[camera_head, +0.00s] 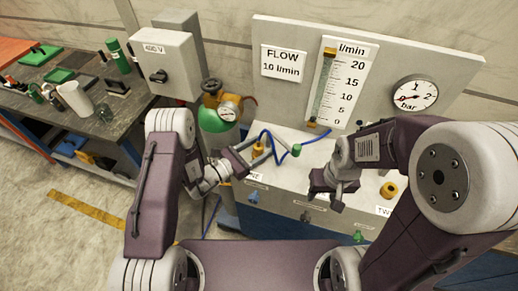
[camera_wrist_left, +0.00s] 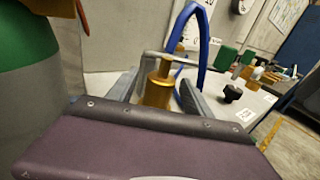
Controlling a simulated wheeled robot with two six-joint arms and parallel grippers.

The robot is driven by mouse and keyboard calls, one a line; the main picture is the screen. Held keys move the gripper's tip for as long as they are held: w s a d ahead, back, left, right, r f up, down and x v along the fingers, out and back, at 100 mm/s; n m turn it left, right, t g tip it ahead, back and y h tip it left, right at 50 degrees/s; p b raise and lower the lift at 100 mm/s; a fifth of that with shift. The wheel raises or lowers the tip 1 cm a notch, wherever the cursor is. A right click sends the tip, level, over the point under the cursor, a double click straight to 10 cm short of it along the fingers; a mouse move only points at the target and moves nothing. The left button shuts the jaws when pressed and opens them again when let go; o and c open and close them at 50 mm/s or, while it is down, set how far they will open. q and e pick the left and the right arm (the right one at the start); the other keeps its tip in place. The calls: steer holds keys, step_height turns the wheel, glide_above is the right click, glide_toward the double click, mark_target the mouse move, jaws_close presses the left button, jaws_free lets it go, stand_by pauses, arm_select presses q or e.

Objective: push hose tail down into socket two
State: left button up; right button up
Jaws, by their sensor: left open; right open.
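Socket two is the brass fitting (camera_head: 388,190) on the bench top beside the label "TWO", at the right in the head view. Another brass fitting (camera_head: 258,150) stands at the label ending in "NE". A blue hose (camera_head: 291,140) curves behind and right of it; the hose tail cannot be made out clearly. My left gripper (camera_head: 242,162) is open close by that fitting. In the left wrist view a brass fitting (camera_wrist_left: 158,88) shows between its fingers, with the blue hose (camera_wrist_left: 204,55) looping above. My right gripper (camera_head: 335,190) is open and empty over the bench, left of socket two.
A panel (camera_head: 420,55) with flow tube and pressure gauge stands behind the bench. A green gas cylinder (camera_head: 216,120) with regulator stands left of the bench, close to my left arm. A green-ended part (camera_head: 296,150) lies between my grippers. A cluttered side table (camera_head: 75,125) is far left.

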mark_target(259, 141)
arm_select(q)
steer(key=shift+a, duration=0.15)
steer(key=c, duration=0.7)
jaws_close()
steer(key=shift+r, duration=0.1)
step_height(259, 141, up, 4)
steer(key=shift+r, duration=0.1)
steer(key=s+d+r+p, duration=0.5)
steer(key=s+r+p, duration=0.1)
steer(key=s, duration=0.4)
steer(key=shift+s+d+r, duration=0.2)
steer(key=shift+r, duration=0.15)
steer(key=shift+f, duration=0.1)
